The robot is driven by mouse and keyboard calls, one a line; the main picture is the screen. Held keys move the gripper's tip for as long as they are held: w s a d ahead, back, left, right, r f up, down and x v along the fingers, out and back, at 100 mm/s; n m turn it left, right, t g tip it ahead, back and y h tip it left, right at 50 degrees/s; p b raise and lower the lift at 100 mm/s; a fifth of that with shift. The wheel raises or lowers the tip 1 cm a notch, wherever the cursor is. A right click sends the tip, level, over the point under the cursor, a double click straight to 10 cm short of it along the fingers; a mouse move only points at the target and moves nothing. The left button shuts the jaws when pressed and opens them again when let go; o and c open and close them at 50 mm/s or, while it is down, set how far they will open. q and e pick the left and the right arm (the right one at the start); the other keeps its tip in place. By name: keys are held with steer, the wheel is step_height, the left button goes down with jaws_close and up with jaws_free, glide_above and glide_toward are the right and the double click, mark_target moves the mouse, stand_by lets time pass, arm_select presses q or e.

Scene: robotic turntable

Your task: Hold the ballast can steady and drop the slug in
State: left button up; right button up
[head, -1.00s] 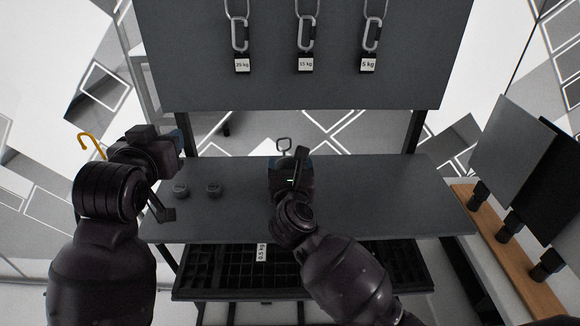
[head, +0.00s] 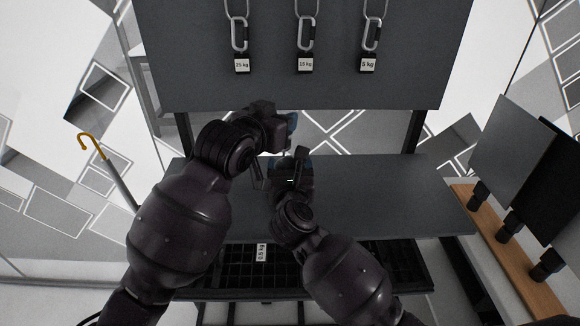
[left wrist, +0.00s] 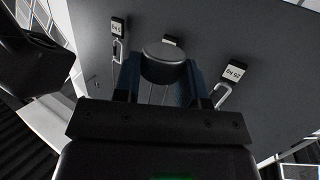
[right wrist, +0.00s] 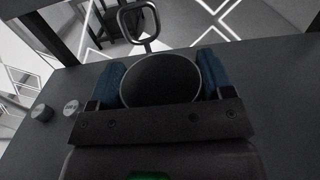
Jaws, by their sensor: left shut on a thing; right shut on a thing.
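The ballast can (right wrist: 160,82) is a dark open-topped cylinder with a wire loop behind it. My right gripper (right wrist: 160,85) is shut on it, blue fingers on either side. No slug shows inside the can. The right gripper in the head view (head: 290,168) is at the table's middle, with the can mostly hidden. My left gripper (head: 291,125) is raised above and just behind it. In the left wrist view the left gripper (left wrist: 163,80) is shut on a dark round slug (left wrist: 163,66). The slug is out of sight in the right wrist view.
Two more slugs (right wrist: 42,112) stand on the grey table (head: 380,200), left of the can. A grey board (head: 290,85) with hanging labelled weights (head: 305,65) rises behind. A black grid tray (head: 240,270) lies below. The table's right side is clear.

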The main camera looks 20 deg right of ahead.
arm_select(q)
steer(key=shift+f, duration=2.75)
steer(key=o, duration=1.1)
steer(key=shift+s+a, duration=0.1)
steer(key=shift+a, duration=0.05)
steer(key=v, duration=1.1)
steer(key=shift+s+a, duration=0.25)
